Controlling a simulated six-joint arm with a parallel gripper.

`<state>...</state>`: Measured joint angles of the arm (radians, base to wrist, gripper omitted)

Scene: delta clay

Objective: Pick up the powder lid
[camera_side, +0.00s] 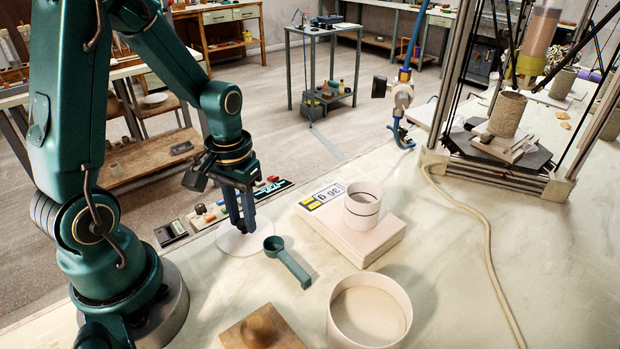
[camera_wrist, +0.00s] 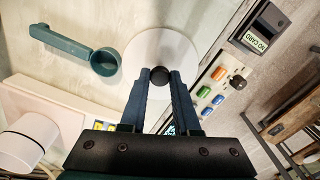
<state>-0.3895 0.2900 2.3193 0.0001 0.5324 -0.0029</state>
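The powder lid looks to be the flat white disc (camera_side: 232,247) on the bench below my gripper. In the wrist view the disc (camera_wrist: 185,48) has a small dark round knob (camera_wrist: 160,76) at its middle. My gripper (camera_side: 246,229) points down over the disc, with its fingertips low and close to it. In the wrist view the two fingertips (camera_wrist: 160,74) stand one on each side of the knob. I cannot tell whether they press on it. The fingers hide part of the disc.
A green scoop (camera_side: 292,265) lies close to the right of the disc. A scale (camera_side: 345,228) carries a white cup (camera_side: 362,205). A large white bowl (camera_side: 369,312) and a wooden board with a knob (camera_side: 284,336) stand in front. A printer frame (camera_side: 437,160) is behind right.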

